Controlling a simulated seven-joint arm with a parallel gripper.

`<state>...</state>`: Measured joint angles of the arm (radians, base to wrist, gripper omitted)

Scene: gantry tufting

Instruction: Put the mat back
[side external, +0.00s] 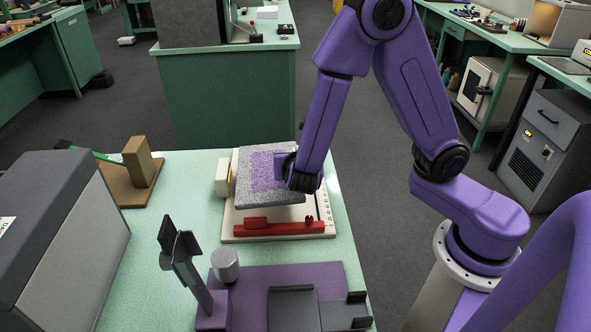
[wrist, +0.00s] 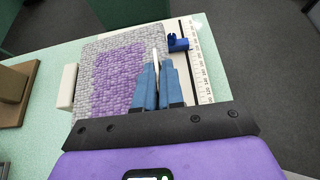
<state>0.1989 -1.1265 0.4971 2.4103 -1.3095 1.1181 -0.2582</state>
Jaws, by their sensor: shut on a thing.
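The mat is a grey tufted square with a purple patch, seen in the side view (side external: 258,189) and in the wrist view (wrist: 90,57). It lies flat over a cream board (side external: 232,222) with ruler marks along its right edge. My gripper (side external: 284,176) is at the mat's right edge. In the wrist view its two blue-grey fingers (wrist: 158,68) are close together, with a thin pale strip between them. They are shut on the mat's edge. I cannot tell whether the mat touches the board or is slightly above it.
A red bar (side external: 280,228) runs along the board's near edge. A white block (side external: 222,178) is left of the mat, and a blue fitting (wrist: 178,43) is right of it. A purple stand (side external: 240,280) and grey cylinder (side external: 225,264) are nearer. A grey box (side external: 50,250) stands left.

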